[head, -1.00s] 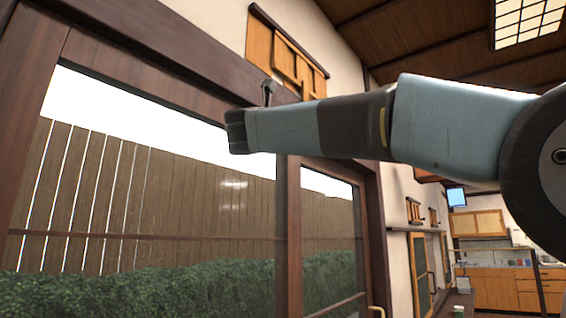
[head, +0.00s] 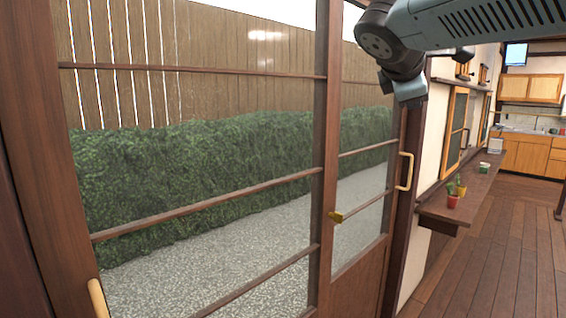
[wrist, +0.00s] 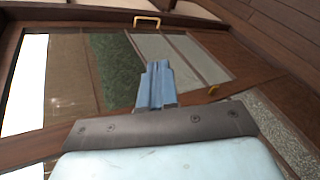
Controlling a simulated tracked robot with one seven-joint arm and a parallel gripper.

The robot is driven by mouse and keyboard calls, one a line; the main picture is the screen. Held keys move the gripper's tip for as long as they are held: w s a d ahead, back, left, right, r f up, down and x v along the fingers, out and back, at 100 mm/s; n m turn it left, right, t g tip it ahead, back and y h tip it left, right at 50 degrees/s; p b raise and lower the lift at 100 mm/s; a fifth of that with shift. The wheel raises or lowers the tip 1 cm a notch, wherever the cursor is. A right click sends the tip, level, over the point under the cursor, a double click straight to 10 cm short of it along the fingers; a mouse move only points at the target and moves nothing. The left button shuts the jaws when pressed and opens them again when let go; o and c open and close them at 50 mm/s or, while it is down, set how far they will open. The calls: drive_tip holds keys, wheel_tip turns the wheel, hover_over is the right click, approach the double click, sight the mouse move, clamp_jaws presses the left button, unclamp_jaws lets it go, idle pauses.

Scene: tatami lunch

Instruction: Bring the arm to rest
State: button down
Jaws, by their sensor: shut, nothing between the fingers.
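My gripper (wrist: 157,75) shows in the wrist view as two blue-grey fingers pressed together, shut and empty. It points toward the glazed wooden door, and nothing touches the fingertips in that view. In the head view my arm (head: 480,25) enters from the top right and bends down at a dark joint, ending in a short blue-grey part in front of the door's right side. I cannot tell from the head view whether that part is the gripper.
The glazed door (head: 325,130) fills the left and middle, with a light handle (head: 405,172). A hedge and gravel lie behind the glass. To the right, a wall shelf (head: 465,195) bears a small potted plant (head: 453,192). The plank floor (head: 490,255) is mostly clear toward the kitchen cabinets (head: 530,155).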

drive_tip(key=s+f+m+g+y, duration=0.1)
drive_tip(key=s+f+m+y, duration=0.1)
drive_tip(key=s+f+m, duration=0.3)
drive_tip(key=s+a+f+m+g+y, duration=0.1)
drive_tip(key=s+f+m+y, duration=0.2)
drive_tip(key=f, duration=0.8)
drive_tip(key=s+f+m+g+y, duration=0.2)
drive_tip(key=s+f+m, duration=0.5)
drive_tip(key=f, duration=0.1)
drive_tip(key=shift+a+f, duration=0.15)
drive_tip(key=shift+a, duration=0.25)
drive_tip(key=shift+s, duration=0.1)
